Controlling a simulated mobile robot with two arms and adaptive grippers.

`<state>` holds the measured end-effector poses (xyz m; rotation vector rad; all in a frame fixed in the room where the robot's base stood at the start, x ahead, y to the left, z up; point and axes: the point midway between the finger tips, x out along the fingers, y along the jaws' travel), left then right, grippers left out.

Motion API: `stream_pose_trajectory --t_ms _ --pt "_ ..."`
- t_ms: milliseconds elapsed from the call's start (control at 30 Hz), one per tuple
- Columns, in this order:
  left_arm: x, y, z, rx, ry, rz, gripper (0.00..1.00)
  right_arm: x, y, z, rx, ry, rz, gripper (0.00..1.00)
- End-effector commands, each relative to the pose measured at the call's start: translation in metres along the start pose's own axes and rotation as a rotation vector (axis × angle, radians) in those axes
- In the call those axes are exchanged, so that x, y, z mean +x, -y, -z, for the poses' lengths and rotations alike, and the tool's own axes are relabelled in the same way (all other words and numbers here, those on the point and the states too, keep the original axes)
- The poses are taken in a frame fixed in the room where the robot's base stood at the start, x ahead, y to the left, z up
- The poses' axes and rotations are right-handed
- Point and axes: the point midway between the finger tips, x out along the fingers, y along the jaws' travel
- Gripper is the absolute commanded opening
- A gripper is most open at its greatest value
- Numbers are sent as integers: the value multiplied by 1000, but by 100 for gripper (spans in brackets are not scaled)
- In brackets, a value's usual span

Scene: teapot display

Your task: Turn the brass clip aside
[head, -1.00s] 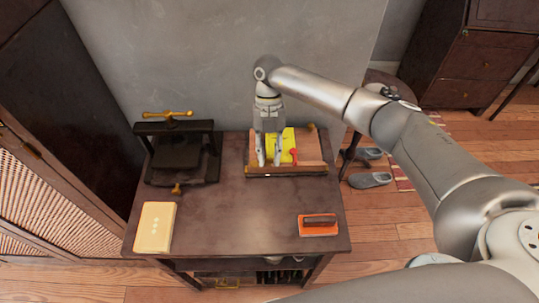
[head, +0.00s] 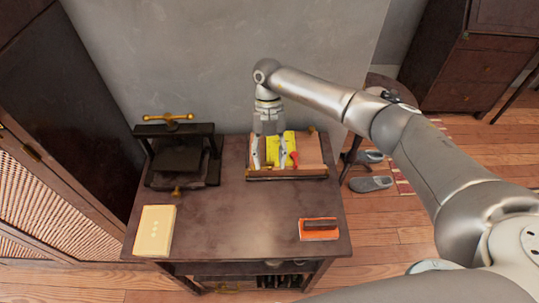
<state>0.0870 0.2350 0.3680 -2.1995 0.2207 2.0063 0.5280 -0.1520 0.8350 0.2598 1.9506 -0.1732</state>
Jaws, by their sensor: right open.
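A wooden board or shallow tray (head: 311,152) with a brass-coloured front edge lies at the back of the dark table. A yellow piece (head: 271,147) and a small red part (head: 294,158) are on it. My right gripper (head: 269,160) points down over the left part of the board, its fingers spread on either side of the yellow piece. It looks empty; whether the fingertips touch anything is unclear. I cannot make out the brass clip for certain; it may be small or hidden by the gripper. My left gripper is not in view.
A dark press with a brass handle (head: 168,117) stands at the back left of the table (head: 240,215). A cream book or box (head: 155,231) lies front left, an orange block with a dark top (head: 319,235) front right. The table's middle is clear. A wall is close behind.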

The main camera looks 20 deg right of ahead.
Motion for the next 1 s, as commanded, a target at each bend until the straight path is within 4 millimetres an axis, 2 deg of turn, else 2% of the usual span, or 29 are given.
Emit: stream_pose_trajectory --t_ms 167,433,600,1000 --pt "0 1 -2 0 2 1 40 -9 0 0 1 1 0 46" --pt "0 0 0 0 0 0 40 -53 0 -1 0 3 -1 46" --pt "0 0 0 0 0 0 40 -71 0 0 0 1 -1 46" --pt "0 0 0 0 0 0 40 -75 0 0 0 -1 0 46"
